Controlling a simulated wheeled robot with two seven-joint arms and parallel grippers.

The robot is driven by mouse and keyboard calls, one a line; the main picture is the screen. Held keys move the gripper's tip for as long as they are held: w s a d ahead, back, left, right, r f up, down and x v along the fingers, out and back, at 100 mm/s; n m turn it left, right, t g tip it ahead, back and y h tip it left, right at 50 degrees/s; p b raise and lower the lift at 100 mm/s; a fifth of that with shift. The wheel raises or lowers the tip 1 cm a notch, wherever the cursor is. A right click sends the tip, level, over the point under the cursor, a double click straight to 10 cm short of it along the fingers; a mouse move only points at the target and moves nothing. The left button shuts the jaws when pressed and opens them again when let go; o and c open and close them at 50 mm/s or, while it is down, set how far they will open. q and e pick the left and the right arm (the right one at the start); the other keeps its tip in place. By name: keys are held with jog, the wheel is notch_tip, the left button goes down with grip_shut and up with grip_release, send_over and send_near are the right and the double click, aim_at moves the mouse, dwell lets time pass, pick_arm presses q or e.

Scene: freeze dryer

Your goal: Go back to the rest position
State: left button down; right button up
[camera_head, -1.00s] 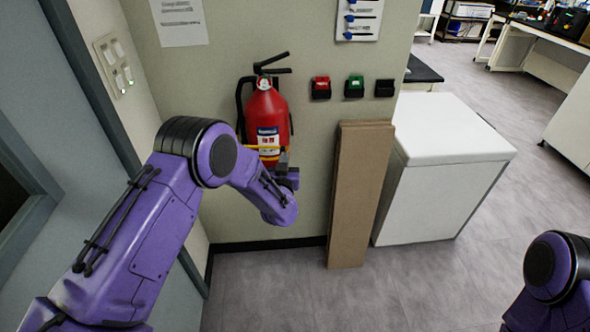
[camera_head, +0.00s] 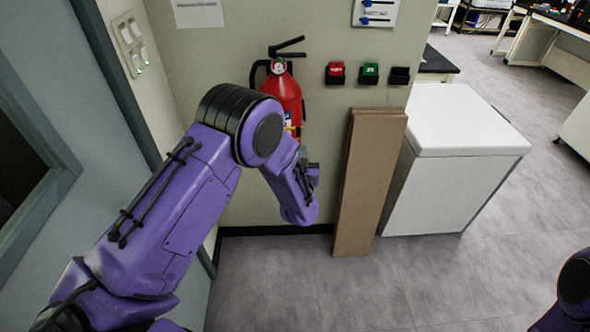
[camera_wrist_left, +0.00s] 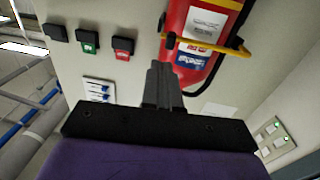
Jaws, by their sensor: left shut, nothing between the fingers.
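My left arm, purple with black joints, reaches in from the left in the head view. My left gripper (camera_head: 312,174) is mostly hidden behind its own wrist there, below and right of the red fire extinguisher (camera_head: 284,90). In the left wrist view its two dark fingers (camera_wrist_left: 163,84) are together, with nothing held. The extinguisher (camera_wrist_left: 203,22) appears beyond the fingertips, with its yellow bracket; I cannot tell the exact gap. Part of my right arm shows at the lower right of the head view, and its gripper is out of view.
Brown cardboard panels (camera_head: 368,185) lean on the wall, right of my left gripper. A white chest (camera_head: 455,165) stands beside them. A grey door frame (camera_head: 45,200) and a switch panel (camera_head: 131,43) are at left. Open floor (camera_head: 280,285) lies below.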

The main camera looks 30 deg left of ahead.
pick_arm(q)
jog(key=s+f+n+g+h+b, duration=0.1)
jog(key=s+f+g+h, duration=0.45)
jog(key=s+f, duration=1.35)
jog(key=s+a+f+g, duration=0.1)
jog(key=s+f+g, duration=0.2)
jog(key=s, duration=0.8)
jog(key=s+a+f+n+g+y, duration=0.1)
jog(key=s+f+g, duration=0.2)
jog(key=s, duration=0.8)
jog(key=shift+s+a+g, duration=0.3)
jog(key=shift+g, duration=0.55)
